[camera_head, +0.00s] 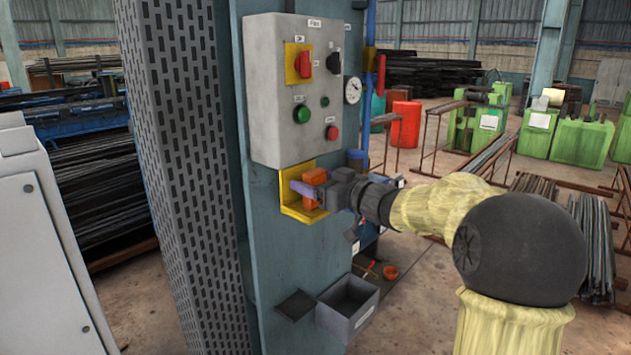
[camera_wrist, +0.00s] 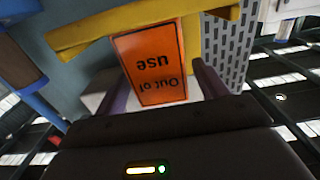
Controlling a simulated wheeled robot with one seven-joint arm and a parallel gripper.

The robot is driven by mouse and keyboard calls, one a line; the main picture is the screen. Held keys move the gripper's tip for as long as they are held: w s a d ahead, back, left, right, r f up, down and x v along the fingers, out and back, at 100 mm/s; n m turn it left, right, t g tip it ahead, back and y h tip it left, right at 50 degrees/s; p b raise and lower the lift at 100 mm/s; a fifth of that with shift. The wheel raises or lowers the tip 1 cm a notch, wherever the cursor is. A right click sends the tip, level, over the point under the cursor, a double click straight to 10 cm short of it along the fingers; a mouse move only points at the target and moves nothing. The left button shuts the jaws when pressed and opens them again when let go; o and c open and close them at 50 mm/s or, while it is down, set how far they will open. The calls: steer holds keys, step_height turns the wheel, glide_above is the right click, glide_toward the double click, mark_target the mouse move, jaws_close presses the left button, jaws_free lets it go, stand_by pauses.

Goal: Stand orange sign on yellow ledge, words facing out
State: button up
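The orange sign (camera_wrist: 155,65) reads "Out of use", and the words appear upside down in the wrist view. It also shows in the head view (camera_head: 315,177), partly covered by a purple finger. My gripper (camera_head: 303,191) is at the yellow ledge, with its purple fingers on either side of the sign. I cannot tell whether both fingers touch it. The yellow ledge (camera_head: 290,209) is an angled bracket on the blue column below the control box. The sign is within the bracket's outline in the head view. Whether its base rests on the ledge is hidden.
The grey control box (camera_head: 275,130) is just above the ledge, with a red switch on a yellow plate (camera_head: 299,64). A grey open bin (camera_head: 347,306) is below on the column. A perforated panel (camera_head: 185,160) is at the left.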

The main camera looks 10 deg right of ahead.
steer(key=shift+r, duration=0.15)
steer(key=b+v, duration=0.3)
steer(key=v, duration=0.9)
steer(key=shift+b, duration=0.35)
